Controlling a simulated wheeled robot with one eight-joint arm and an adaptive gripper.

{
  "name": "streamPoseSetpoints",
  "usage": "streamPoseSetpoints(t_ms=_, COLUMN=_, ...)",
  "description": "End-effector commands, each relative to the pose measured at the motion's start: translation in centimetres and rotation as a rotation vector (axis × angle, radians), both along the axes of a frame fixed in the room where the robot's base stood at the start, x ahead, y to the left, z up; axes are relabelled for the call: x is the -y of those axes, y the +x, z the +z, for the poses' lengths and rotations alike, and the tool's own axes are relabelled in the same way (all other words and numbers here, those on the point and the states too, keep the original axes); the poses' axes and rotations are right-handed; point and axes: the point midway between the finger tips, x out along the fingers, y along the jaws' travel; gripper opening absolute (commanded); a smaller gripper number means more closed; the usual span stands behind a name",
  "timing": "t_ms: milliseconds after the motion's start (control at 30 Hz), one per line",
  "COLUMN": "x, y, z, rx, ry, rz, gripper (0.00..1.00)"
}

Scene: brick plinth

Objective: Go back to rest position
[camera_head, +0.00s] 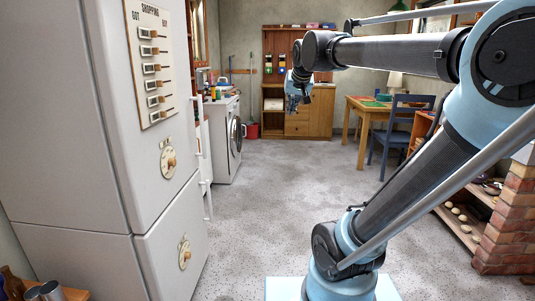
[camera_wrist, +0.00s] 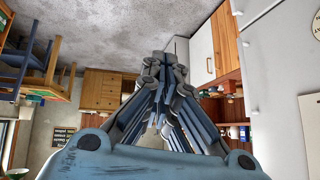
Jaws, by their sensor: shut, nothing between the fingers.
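My gripper (camera_head: 293,103) hangs at the end of my raised arm in the head view, in the air in front of the wooden cabinet at the back. In the wrist view my gripper (camera_wrist: 160,70) has its fingers together and empty. Nothing touches it in either view. My arm spans the right half of the head view, from its pale blue base at the bottom to the upper middle.
A white fridge (camera_head: 75,130) with a slider board (camera_head: 152,60) stands close at left. A washing machine (camera_head: 228,145) is behind it. A table (camera_head: 368,108) and blue chair (camera_head: 402,130) stand back right. A brick plinth (camera_head: 508,225) is at right. The middle floor is clear.

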Motion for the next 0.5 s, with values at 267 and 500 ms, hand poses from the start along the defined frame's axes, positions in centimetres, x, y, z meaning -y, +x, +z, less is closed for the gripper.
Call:
streamPoseSetpoints(t_ms=267, x=5.9, y=-9.9, z=-13.1, rx=-0.208, ry=-0.091, rz=-0.018, gripper=0.00)
streamPoseSetpoints(t_ms=500, x=9.0, y=-19.1, z=-23.7, rx=-0.391, ry=-0.135, rz=-0.013, gripper=0.00)
